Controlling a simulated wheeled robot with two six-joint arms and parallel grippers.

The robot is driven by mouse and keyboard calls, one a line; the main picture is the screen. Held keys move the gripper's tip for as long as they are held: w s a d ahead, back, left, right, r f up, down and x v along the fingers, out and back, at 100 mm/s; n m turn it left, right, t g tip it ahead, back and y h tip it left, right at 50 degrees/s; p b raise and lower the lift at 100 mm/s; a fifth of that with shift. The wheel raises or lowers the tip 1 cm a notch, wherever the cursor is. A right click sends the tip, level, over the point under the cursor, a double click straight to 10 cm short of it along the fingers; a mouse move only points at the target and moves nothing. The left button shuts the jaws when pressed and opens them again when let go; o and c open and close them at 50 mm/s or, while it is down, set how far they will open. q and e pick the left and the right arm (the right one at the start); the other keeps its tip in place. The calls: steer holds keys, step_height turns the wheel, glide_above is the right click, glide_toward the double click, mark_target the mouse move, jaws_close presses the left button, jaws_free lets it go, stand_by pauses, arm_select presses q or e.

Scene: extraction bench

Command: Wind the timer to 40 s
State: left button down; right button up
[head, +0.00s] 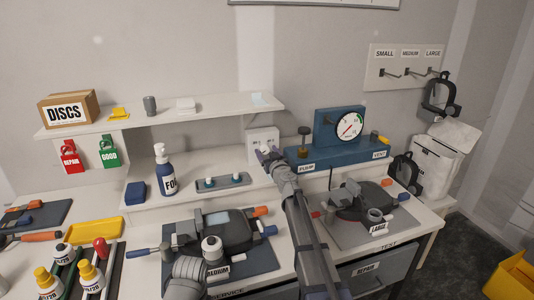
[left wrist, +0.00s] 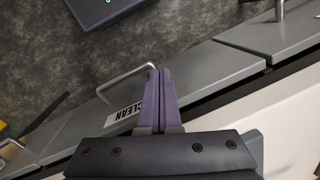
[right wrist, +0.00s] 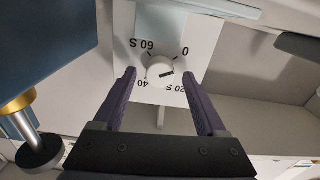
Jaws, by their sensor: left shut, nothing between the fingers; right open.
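The timer is a white box (head: 262,136) on the bench below the shelf in the head view, partly covered by my right gripper (head: 268,156). In the right wrist view its white face (right wrist: 205,45) shows upside down with marks 0, 20 S, 40 and 60 S. The round white knob (right wrist: 160,68) has a dark pointer line aimed between 0 and 20 S. My right gripper (right wrist: 158,74) is open, its fingers on either side of the knob; contact cannot be told. My left gripper (left wrist: 160,72) is shut and empty near a drawer handle (left wrist: 125,80) marked CLEAN.
A blue pump stand with a gauge (head: 349,126) is right of the timer. A blue-and-white bottle (head: 164,172) and a small tray (head: 222,182) stand to its left. Devices on mats (head: 265,258) fill the front bench. The shelf (head: 210,112) runs above.

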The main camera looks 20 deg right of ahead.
steer(key=s, duration=0.8)
steer(key=shift+d, duration=0.15)
steer(key=shift+w, duration=0.1)
